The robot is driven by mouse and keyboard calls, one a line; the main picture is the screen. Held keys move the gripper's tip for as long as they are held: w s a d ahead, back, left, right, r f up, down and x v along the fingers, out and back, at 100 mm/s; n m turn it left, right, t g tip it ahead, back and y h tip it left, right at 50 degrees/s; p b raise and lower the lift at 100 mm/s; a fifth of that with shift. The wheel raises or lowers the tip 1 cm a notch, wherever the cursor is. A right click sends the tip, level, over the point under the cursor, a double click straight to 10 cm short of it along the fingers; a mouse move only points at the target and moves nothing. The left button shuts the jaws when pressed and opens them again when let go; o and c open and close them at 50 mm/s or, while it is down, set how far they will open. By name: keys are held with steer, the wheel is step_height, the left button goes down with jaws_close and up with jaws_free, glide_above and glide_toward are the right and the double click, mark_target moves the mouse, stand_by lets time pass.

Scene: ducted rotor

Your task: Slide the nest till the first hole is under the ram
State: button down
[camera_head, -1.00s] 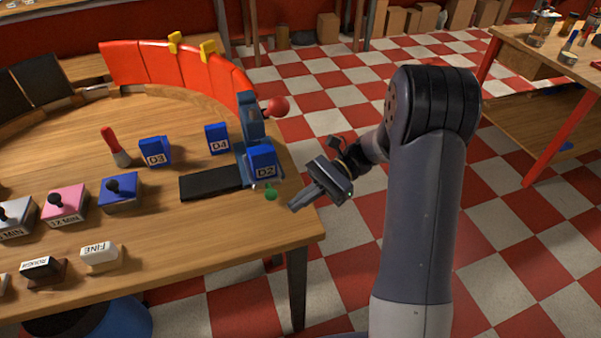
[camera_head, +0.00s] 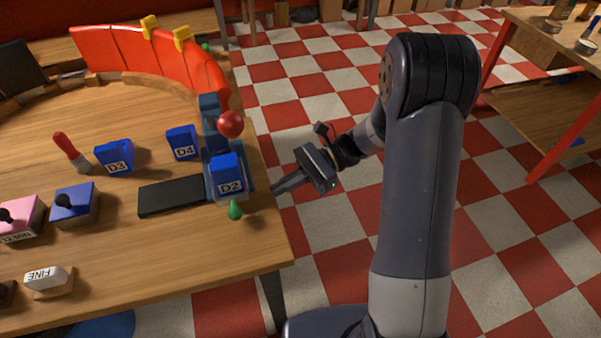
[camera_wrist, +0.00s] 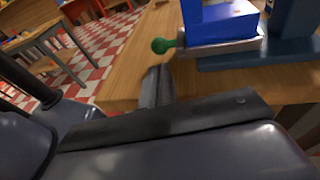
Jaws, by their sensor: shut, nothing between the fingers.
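A blue block marked D2 (camera_head: 228,178) sits in the grey nest (camera_wrist: 222,46) at the foot of the blue press (camera_head: 210,108). The press has a red ball (camera_head: 230,124) on its lever. A green knob (camera_head: 235,210) sticks out from the nest on the near side; it also shows in the wrist view (camera_wrist: 163,46). The ram and the holes cannot be made out. My gripper (camera_head: 277,189) is shut and empty, just off the table's right edge, to the right of the nest and apart from the knob.
A black slab (camera_head: 172,196) lies left of the press. Blue blocks D4 (camera_head: 182,143) and D3 (camera_head: 114,157) and a red-handled tool (camera_head: 71,151) stand farther left. A curved red barrier (camera_head: 150,60) runs behind. The table's near right corner is bare.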

mark_target(251, 212)
steer(key=x, duration=0.7)
steer(key=shift+s+a+p, duration=0.2)
steer(key=shift+a+p, duration=0.2)
steer(key=shift+a, duration=0.5)
steer(key=shift+d, duration=0.1)
steer(key=shift+w+d+r, duration=0.1)
steer(key=shift+d, duration=0.05)
steer(key=v, duration=1.3)
steer(key=shift+d, duration=0.2)
steer(key=shift+w, duration=0.1)
